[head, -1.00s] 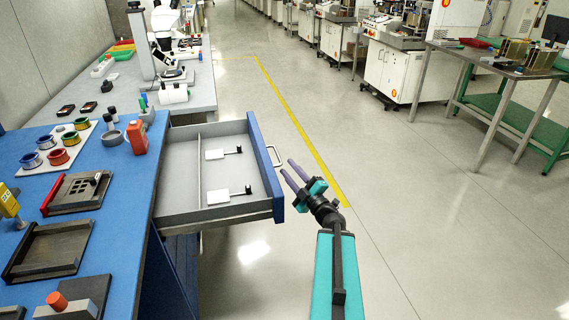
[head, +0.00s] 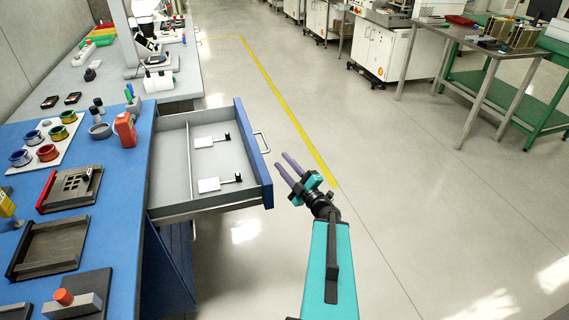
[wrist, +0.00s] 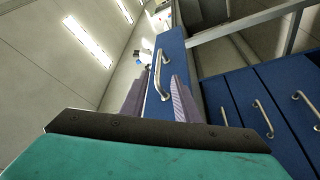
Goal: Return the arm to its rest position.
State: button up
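My gripper (head: 287,168) is in the head view, just right of the pulled-out drawer (head: 170,165), over the floor. Its two purple fingers stand apart with nothing between them. In the wrist view the fingers (wrist: 155,100) are also spread, with the drawer's blue front and its silver handle (wrist: 160,75) seen beyond and between them. In the head view the handle (head: 262,142) is a little beyond the fingertips, and the fingers look clear of it. My teal arm reaches up from the bottom of the picture.
The drawer holds two white pieces with black ends (head: 211,141) and juts out from the blue bench (head: 120,175). The floor (head: 400,230) to the right is clear up to a metal table (head: 480,45).

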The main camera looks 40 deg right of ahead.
dwell(0.4)
jog(key=w+a+f+m+g+h+p, duration=0.1)
jog(key=w+a+f+m+g+h, duration=0.15)
jog(key=f, duration=0.45)
jog(key=w+a+f+m+g+h+p, duration=0.1)
jog(key=w+a+f+m+g, duration=0.2)
jog(key=f, duration=0.4)
jog(key=s+a+f+m+g+y+p, duration=0.1)
jog(key=s+a+f+m+g, duration=0.1)
jog(key=s+a+f+g, duration=0.5)
jog(key=s+a+f+m+g+y+p, duration=0.2)
jog(key=s+a+f+m+g, duration=0.1)
jog(key=a+f, duration=0.7)
jog(key=s+a+f+g+y+p, duration=0.2)
jog(key=s+a+g, duration=0.8)
jog(key=s+a, duration=0.8)
jog(key=s+f+y, duration=0.1)
jog(key=s, duration=0.3)
jog(key=shift+s+a, duration=0.1)
